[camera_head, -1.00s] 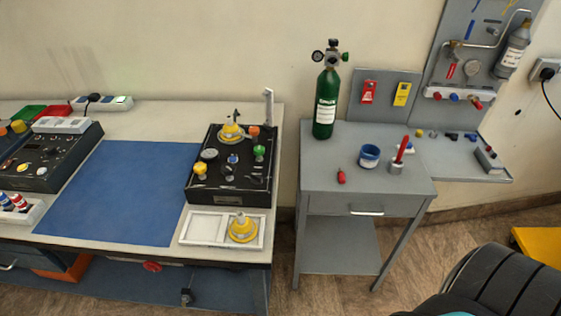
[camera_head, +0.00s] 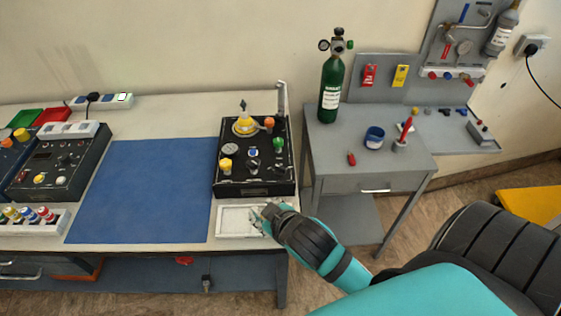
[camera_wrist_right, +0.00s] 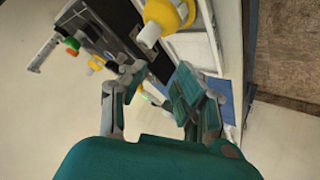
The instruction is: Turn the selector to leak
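The black trainer panel (camera_head: 230,187) stands on the bench, with knobs on its top face. It carries a yellow knob (camera_head: 226,165), a green knob (camera_head: 278,144), orange knobs and small dark knobs (camera_head: 252,166); I cannot read which is the selector or its setting. The panel also shows in the right wrist view (camera_wrist_right: 112,28), with its knobs to the left. My right gripper (camera_head: 262,215) is over the white tray just in front of the panel. In the wrist view (camera_wrist_right: 157,90) its fingers are apart, with nothing between them. My left gripper is not in view.
The white tray (camera_head: 232,232) is partly hidden by my right gripper; a yellow fitting (camera_wrist_right: 172,12) shows beside it in the wrist view. A blue mat (camera_head: 140,190) lies left. A green cylinder (camera_head: 331,90) stands on the grey side table (camera_head: 330,160).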

